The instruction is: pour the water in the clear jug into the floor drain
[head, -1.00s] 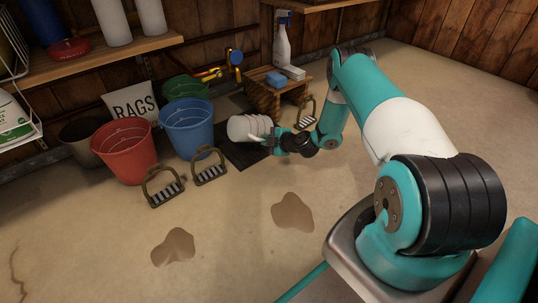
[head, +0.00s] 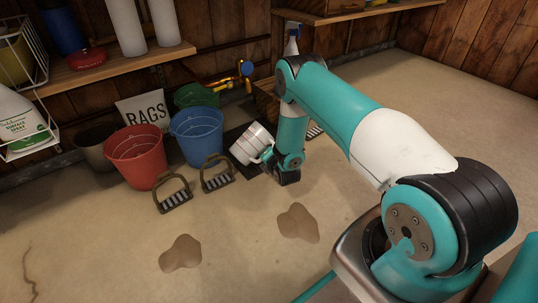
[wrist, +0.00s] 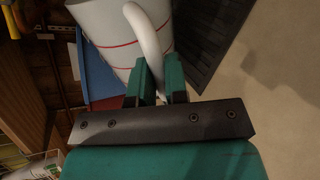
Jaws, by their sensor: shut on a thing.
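The jug (head: 250,143) is pale and whitish with thin red lines. It is tilted above the floor beside the blue bucket. My gripper (head: 267,155) is shut on its handle; in the wrist view, the two teal fingers (wrist: 160,88) close around the white curved handle below the jug wall (wrist: 100,25). I cannot see any water in the jug or a stream from it. A dark slatted panel (wrist: 205,45), seemingly the floor drain grate, lies on the floor below and beside the jug. In the head view the jug and my arm hide part of this panel (head: 232,134).
A red bucket (head: 138,157) and a blue bucket (head: 197,136) stand left of the jug, with a green bucket (head: 195,95) behind. Stirrups (head: 172,195) and brown patches (head: 180,253) lie on the floor in front. A wooden stool stands behind my arm. The right floor is clear.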

